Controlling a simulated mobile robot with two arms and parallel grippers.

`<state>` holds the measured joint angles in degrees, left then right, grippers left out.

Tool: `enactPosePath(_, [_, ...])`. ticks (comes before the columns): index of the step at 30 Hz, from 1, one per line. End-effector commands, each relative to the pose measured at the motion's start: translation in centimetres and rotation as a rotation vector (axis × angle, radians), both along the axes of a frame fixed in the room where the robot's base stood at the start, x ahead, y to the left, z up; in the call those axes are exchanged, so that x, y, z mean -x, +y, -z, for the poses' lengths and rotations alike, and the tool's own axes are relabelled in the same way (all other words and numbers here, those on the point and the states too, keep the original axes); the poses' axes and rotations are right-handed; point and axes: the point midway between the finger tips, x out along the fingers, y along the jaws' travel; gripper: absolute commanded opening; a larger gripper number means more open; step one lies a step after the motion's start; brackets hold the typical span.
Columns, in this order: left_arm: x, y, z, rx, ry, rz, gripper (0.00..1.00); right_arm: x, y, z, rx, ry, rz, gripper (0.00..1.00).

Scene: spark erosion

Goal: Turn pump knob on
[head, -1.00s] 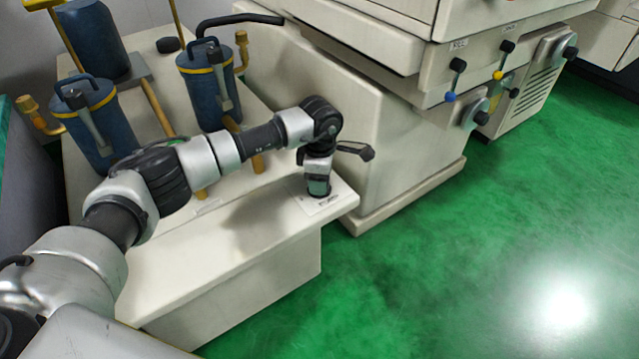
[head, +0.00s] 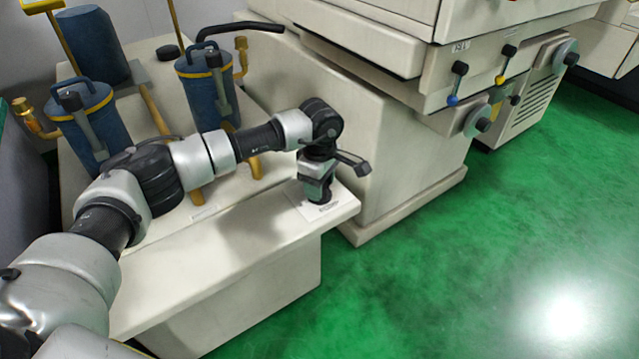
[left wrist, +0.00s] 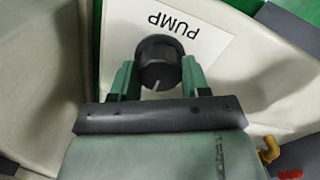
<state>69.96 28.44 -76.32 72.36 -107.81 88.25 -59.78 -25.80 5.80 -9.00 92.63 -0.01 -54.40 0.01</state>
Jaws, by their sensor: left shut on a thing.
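The pump knob (left wrist: 160,62) is a round black knob with a pale pointer line. It sits on a white label plate (left wrist: 205,42) that reads PUMP, upside down in the left wrist view. My left gripper (left wrist: 158,76) has its two green fingers on either side of the knob, shut on it. In the head view my left gripper (head: 318,192) points down at the front right corner of the pale bench (head: 230,265). The knob is mostly hidden there. The label plate (head: 328,209) shows beside it. My right gripper is not in view.
Blue canisters (head: 85,125) with yellow bands and brass fittings stand on the bench behind my arm. A large pale machine (head: 410,165) with levers and handwheels stands to the right of the bench. The green floor (head: 480,260) in front is clear.

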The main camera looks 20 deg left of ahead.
Motion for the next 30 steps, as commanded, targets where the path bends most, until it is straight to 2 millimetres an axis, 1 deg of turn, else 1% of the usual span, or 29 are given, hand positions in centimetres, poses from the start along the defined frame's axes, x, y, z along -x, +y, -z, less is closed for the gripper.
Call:
enactPosePath(5, [0.0, 0.0, -0.1, 0.000, -0.002, 0.002, 0.23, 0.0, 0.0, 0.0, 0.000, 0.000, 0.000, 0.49])
enactPosePath(6, [0.0, 0.0, -0.1, -0.001, -0.002, 0.002, 0.51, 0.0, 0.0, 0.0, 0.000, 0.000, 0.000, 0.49])
enactPosePath(10, [0.0, 0.0, -0.1, 0.000, -0.002, 0.001, 0.71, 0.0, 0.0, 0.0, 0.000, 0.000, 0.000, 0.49])
enactPosePath(17, [0.0, 0.0, 0.0, 0.000, -0.001, 0.000, 0.72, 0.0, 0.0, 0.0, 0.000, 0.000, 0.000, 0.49])
enactPosePath(20, [0.0, 0.0, -0.4, -0.001, -0.002, 0.000, 0.72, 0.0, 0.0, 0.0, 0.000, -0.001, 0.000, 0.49])
enactPosePath(23, [-0.1, 0.0, -1.5, 0.001, -0.003, 0.000, 0.72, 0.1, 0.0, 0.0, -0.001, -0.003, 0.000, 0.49])
enactPosePath(30, [-0.1, 0.0, -6.3, 0.000, -0.005, 0.001, 0.72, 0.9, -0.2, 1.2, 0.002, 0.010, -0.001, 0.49])
